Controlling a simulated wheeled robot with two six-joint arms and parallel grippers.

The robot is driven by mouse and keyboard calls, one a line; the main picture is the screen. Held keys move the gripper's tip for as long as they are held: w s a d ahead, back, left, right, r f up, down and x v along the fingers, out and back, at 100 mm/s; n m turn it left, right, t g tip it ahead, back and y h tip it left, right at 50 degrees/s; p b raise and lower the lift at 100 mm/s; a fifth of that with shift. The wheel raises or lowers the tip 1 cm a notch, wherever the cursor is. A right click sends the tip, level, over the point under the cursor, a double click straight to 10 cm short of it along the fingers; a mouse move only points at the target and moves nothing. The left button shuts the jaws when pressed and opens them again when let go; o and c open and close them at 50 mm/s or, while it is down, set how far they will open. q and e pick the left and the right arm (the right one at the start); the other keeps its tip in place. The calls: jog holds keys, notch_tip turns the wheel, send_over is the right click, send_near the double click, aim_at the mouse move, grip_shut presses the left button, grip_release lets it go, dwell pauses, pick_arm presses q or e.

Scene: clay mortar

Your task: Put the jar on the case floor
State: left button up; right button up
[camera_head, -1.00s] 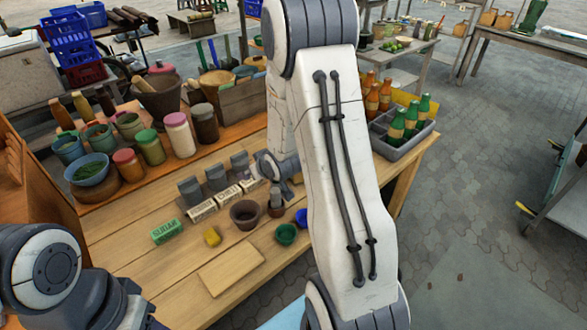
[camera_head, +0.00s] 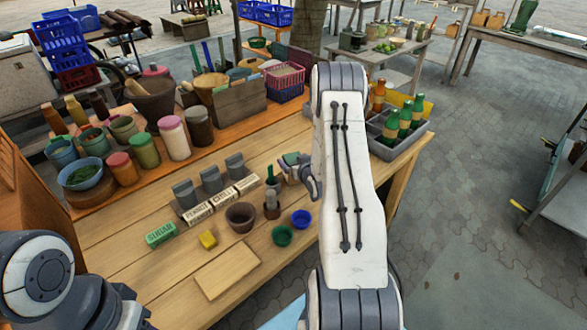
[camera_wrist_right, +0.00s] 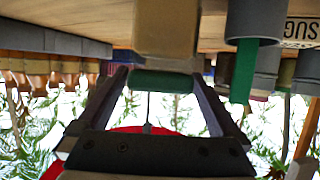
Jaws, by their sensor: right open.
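The jar, tan with a green lid, stands on the table. It shows small in the head view (camera_head: 291,157) and close up in the right wrist view (camera_wrist_right: 165,38), where the picture is upside down. My right gripper (camera_head: 297,170) is open and low beside the jar, with a finger on each side of its green lid (camera_wrist_right: 165,83). I cannot tell whether they touch it. The grey case (camera_head: 384,151) stands at the table's right end and holds green and orange bottles. Part of it is hidden by my right arm. My left gripper is out of view; only left arm links show.
A cup with a green handle (camera_head: 272,181) stands close to the jar, also seen in the wrist view (camera_wrist_right: 245,40). Green (camera_head: 282,236) and blue (camera_head: 301,218) bowls and a brown pot (camera_head: 241,217) lie nearer. Lidded jars (camera_head: 174,138) line the raised shelf.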

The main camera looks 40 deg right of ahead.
jog(key=shift+p+x, duration=0.3)
jog(key=shift+x, duration=1.55)
jog(key=c, duration=1.3)
jog(key=shift+r, duration=0.1)
grip_shut()
jog(key=shift+r, duration=0.1)
